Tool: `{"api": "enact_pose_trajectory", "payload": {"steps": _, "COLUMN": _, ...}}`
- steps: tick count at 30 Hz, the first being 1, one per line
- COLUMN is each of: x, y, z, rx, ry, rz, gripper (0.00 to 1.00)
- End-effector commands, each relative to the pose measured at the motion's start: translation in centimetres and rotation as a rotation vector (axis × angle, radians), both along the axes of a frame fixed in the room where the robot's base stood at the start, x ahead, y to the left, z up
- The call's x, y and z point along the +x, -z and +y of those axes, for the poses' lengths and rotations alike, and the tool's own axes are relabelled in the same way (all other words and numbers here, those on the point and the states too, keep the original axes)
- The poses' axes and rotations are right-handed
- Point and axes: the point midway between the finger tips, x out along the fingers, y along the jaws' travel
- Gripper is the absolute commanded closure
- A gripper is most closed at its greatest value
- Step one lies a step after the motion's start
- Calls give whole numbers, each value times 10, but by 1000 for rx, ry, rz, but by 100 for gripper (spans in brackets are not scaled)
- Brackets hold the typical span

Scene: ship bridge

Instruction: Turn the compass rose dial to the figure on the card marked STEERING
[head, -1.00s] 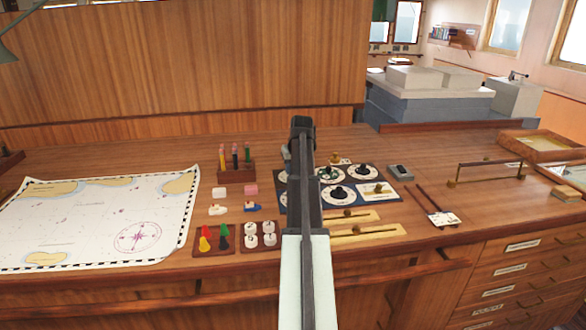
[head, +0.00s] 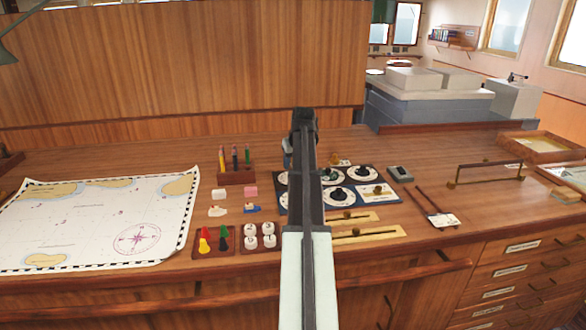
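A dark blue panel (head: 309,209) on the wooden desk carries several round white dials with dark knobs. A dial with a green knob (head: 330,175), one at the back right (head: 362,173) and one at the front (head: 339,196) show. My arm covers part of the panel's left side. The dial markings are too small to read, so I cannot tell which is the compass rose dial. No card legibly marked STEERING shows.
A chart (head: 90,225) covers the desk's left. A pencil block (head: 237,175), small model boats and trays of pegs stand left of the panel. Brass sliders (head: 355,229) lie in front. A grey box (head: 400,174), a small white card (head: 443,220) and a brass rail (head: 485,168) are right.

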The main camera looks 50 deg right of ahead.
Motion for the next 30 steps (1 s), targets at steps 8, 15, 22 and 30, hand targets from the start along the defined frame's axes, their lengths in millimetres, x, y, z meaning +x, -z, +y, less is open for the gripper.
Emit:
{"api": "enact_pose_trajectory", "payload": {"steps": 8, "x": -16, "y": -48, "z": 11, "rx": -2, "ry": 0, "rz": -1, "gripper": 49}}
{"api": "enact_pose_trajectory", "payload": {"steps": 15, "x": -27, "y": -77, "z": 17, "rx": 0, "ry": 1, "rz": -1, "gripper": 49}}
{"api": "enact_pose_trajectory", "payload": {"steps": 22, "x": -31, "y": -90, "z": 21, "rx": 0, "ry": 1, "rz": 0, "gripper": 49}}
{"api": "enact_pose_trajectory", "payload": {"steps": 30, "x": -32, "y": -91, "z": 21, "rx": 1, "ry": 0, "rz": 1, "gripper": 49}}
